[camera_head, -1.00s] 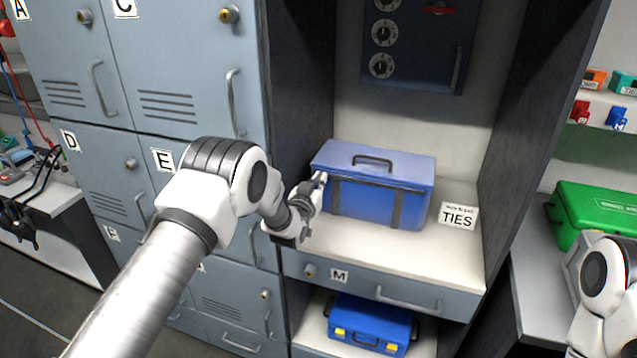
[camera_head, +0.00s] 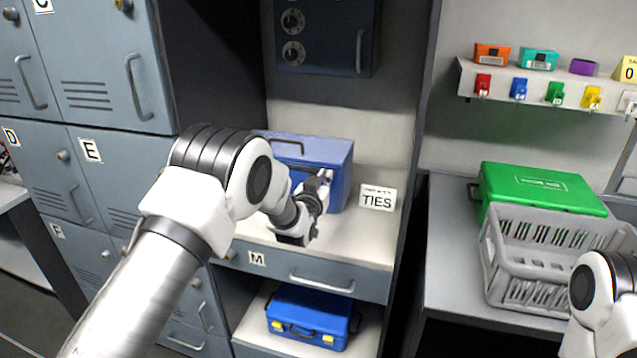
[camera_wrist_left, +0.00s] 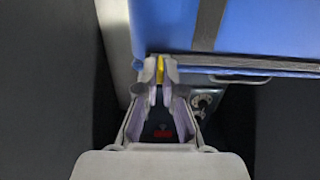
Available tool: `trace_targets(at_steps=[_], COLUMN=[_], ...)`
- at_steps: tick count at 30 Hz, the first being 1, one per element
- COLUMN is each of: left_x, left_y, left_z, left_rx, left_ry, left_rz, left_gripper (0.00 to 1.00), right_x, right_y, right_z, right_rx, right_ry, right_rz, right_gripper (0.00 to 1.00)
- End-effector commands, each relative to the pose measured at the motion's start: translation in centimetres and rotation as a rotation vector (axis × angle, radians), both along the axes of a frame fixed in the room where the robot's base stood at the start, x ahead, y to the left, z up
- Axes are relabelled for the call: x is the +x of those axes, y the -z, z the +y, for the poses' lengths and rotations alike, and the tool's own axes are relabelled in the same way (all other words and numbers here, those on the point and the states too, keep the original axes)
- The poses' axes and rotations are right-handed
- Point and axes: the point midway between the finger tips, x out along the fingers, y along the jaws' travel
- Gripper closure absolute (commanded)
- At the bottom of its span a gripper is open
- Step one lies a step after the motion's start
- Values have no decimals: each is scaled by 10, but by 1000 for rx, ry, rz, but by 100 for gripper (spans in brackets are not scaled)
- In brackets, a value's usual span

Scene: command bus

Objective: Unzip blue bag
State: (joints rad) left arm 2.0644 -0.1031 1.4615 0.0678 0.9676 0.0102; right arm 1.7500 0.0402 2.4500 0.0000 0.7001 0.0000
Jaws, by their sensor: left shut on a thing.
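The blue bag (camera_head: 341,163), with a dark handle on top, sits on the white shelf beside the TIES card. My left arm covers much of its front. My left gripper (camera_head: 326,176) is at the front right part of the bag. The left wrist view shows the bag (camera_wrist_left: 265,25) with a grey strap, and my left gripper (camera_wrist_left: 160,70) shut on a small yellow zipper pull (camera_wrist_left: 160,66) at the bag's edge. Whether the bag's top is parted cannot be told. My right gripper is out of view.
The TIES card (camera_head: 377,197) stands right of the bag. A dark partition (camera_head: 412,140) bounds the shelf. Below are drawer M (camera_head: 320,275) and a blue toolbox (camera_head: 310,318). A green case (camera_head: 540,188) and a grey crate (camera_head: 545,255) are on the right counter.

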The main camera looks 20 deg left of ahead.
Motion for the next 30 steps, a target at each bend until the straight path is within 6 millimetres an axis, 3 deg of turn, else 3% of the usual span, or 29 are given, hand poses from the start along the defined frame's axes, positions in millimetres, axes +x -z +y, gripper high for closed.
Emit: trace_targets(at_steps=[14, 15, 17, 26, 30], left_x=[0, 0, 0, -1, -16], left_y=[0, 0, 0, 0, -1], left_z=[-5, -5, -5, -4, -3], left_rx=[1, 1, 1, 0, 1], left_ry=[2, 2, 2, 0, 0], left_rz=[0, 0, 0, 0, 1], left_gripper=[100, 83, 68, 68, 68], right_x=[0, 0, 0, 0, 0], right_y=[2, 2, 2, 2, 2], right_z=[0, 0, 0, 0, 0], right_rx=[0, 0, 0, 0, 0], right_ry=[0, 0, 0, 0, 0], right_rz=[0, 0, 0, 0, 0], right_gripper=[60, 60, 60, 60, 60])
